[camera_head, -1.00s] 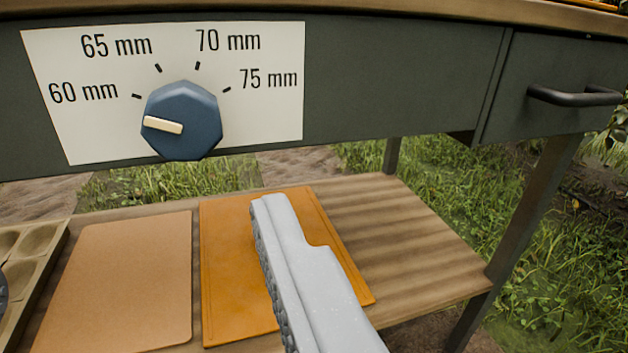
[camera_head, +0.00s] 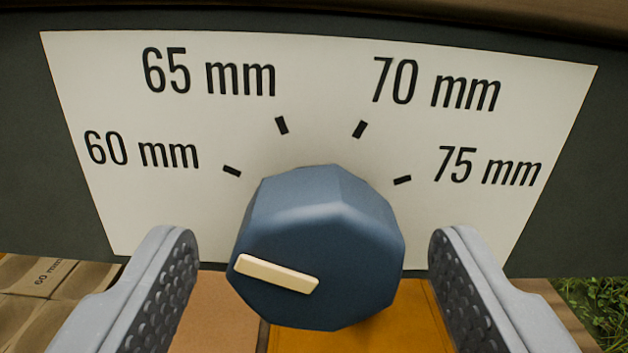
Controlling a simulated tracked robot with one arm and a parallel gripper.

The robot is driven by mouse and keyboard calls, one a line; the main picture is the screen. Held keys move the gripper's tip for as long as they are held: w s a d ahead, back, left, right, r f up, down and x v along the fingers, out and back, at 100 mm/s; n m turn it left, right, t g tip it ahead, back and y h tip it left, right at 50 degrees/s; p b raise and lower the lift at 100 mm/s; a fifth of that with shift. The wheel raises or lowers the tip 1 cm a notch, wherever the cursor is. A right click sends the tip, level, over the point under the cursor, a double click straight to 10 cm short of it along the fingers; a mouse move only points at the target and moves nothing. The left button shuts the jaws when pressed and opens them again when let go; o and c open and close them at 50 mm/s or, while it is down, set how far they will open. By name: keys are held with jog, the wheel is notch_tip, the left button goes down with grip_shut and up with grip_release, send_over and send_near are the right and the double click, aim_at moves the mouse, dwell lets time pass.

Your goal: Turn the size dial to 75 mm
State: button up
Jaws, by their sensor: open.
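The blue faceted size dial (camera_head: 330,225) sits on a white scale plate (camera_head: 320,80) marked 60, 65, 70 and 75 mm. Its cream pointer bar (camera_head: 276,273) lies on the left part of its face, with its outer end toward the left, on the 60 mm side. The 75 mm tick (camera_head: 402,180) is at the upper right of the dial. My gripper (camera_head: 314,250) is open, with one finger on each side of the dial. A gap shows between each finger and the dial in the picture.
The plate is fixed on a dark panel (camera_head: 25,140) under a table edge. Grass shows at lower right.

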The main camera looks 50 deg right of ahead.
jog(key=shift+x, duration=0.8)
jog(key=c, duration=1)
jog(key=shift+o, duration=0.2)
